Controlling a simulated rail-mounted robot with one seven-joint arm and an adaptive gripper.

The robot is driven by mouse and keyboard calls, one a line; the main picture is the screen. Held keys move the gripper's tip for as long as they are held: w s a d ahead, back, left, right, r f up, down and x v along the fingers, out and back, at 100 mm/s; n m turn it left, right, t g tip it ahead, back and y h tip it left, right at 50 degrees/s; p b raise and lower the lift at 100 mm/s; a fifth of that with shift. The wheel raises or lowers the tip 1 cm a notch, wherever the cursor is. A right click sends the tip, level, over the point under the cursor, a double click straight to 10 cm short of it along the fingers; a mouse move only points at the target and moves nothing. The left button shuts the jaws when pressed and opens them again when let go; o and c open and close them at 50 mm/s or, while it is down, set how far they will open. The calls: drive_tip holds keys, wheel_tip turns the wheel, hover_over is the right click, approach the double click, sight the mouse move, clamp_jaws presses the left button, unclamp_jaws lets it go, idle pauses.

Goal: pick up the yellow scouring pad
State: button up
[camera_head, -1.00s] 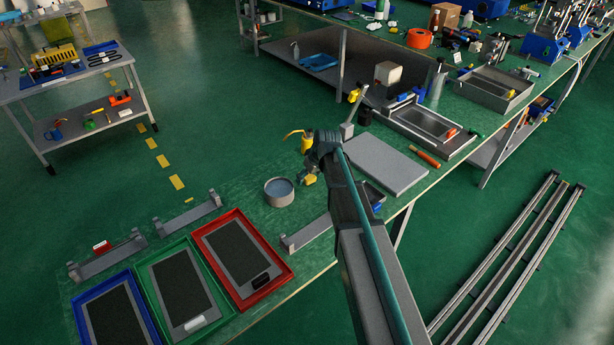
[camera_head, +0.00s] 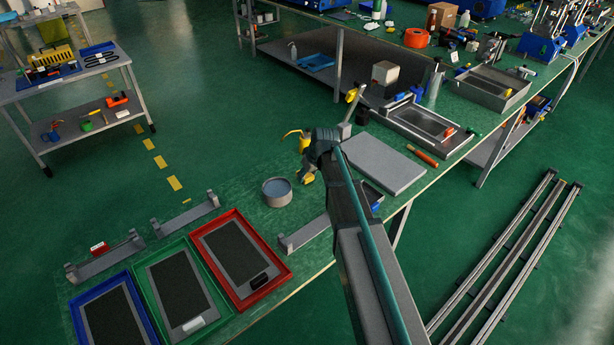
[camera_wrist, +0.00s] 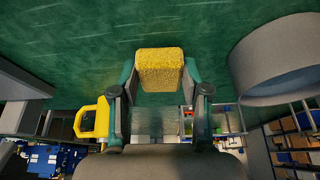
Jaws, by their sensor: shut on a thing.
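The yellow scouring pad (camera_wrist: 160,68) sits between the two fingers of my gripper (camera_wrist: 159,80) in the wrist view. The fingers press on its left and right sides. In the head view my gripper (camera_head: 303,172) is low over the green bench, just right of the round grey bowl. A small yellow patch there (camera_head: 308,179) appears to be the pad, mostly hidden by my wrist. I cannot tell whether the pad touches the bench.
The round grey bowl (camera_head: 277,192) stands close to my gripper, and in the wrist view (camera_wrist: 275,62) it is at the right. A grey plate (camera_head: 388,165) lies to the right. Red (camera_head: 284,270), green (camera_head: 223,310) and blue (camera_head: 83,318) trays lie at front left.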

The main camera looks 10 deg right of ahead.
drive_tip(key=shift+r+b, duration=0.3)
drive_tip(key=shift+r, duration=0.35)
drive_tip(key=s+r+b, duration=0.3)
drive_tip(key=s+r, duration=0.8)
drive_tip(key=s, duration=0.3)
drive_tip(key=shift+r, duration=0.1)
drive_tip(key=shift+o, duration=0.8)
drive_tip(key=c, duration=0.4)
drive_tip(key=shift+o, duration=0.2)
